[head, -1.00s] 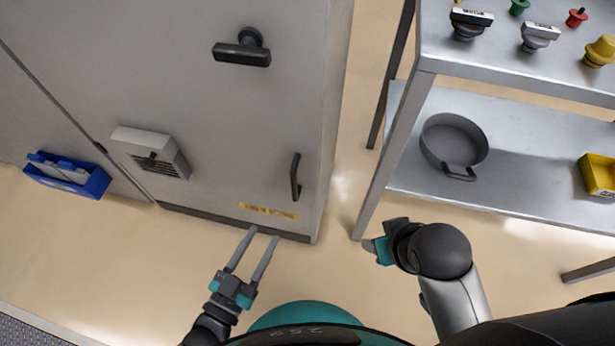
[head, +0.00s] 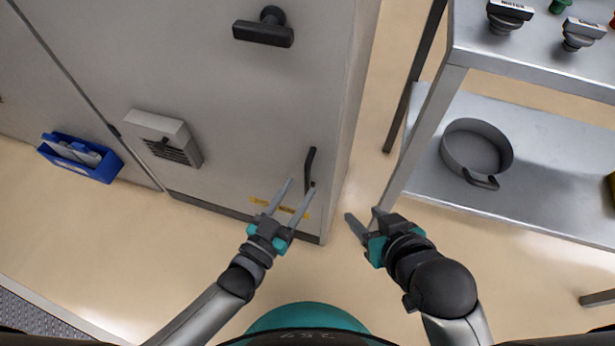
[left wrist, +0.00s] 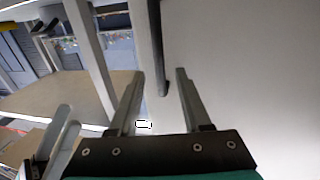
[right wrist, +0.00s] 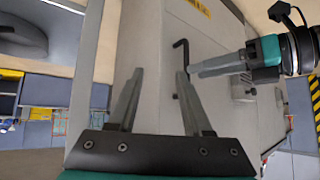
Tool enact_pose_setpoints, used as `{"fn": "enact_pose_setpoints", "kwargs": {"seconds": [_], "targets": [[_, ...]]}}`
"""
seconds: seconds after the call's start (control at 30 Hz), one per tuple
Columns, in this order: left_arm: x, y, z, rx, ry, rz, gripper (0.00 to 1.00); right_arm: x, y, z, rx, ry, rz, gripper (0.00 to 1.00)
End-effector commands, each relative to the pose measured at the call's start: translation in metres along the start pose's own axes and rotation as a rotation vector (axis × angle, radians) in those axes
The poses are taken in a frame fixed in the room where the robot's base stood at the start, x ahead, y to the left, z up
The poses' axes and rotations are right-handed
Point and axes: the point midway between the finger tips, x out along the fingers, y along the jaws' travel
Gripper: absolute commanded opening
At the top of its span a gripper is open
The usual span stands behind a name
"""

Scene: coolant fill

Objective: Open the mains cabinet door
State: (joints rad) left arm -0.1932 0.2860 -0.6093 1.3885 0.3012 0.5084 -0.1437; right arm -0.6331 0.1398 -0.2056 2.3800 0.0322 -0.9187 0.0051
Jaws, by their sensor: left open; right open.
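The grey mains cabinet door (head: 200,90) is shut. Its black bar handle (head: 310,167) stands near the door's right edge, and a black T-shaped knob (head: 264,30) sits higher up. My left gripper (head: 301,186) is open and empty, its fingertips close to the lower end of the bar handle. In the left wrist view the bar handle (left wrist: 156,50) rises between and beyond the two fingers; I cannot tell whether they touch it. My right gripper (head: 362,213) is open and empty, to the right of the cabinet's corner. The bar handle also shows in the right wrist view (right wrist: 181,60).
A metal shelf unit (head: 550,215) stands on the right with a round grey pan (head: 476,148) on its lower shelf. A grey vent box (head: 165,138) and a blue bin (head: 82,158) are on the cabinet front. The floor (head: 90,235) before the cabinet is clear.

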Motion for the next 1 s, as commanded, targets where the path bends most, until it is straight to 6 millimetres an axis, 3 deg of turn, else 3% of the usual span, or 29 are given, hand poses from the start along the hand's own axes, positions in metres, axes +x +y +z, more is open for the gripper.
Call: {"fn": "enact_pose_setpoints", "kwargs": {"seconds": [0.5,1.0], "targets": [[0.041,0.000,0.001,0.001,0.002,0.000,0.48,0.012,-0.027,-0.017,0.021,0.260,-0.073,0.50],[0.048,0.000,0.000,0.001,0.000,0.000,0.48,0.011,-0.032,-0.021,0.029,0.313,-0.086,0.50]]}}
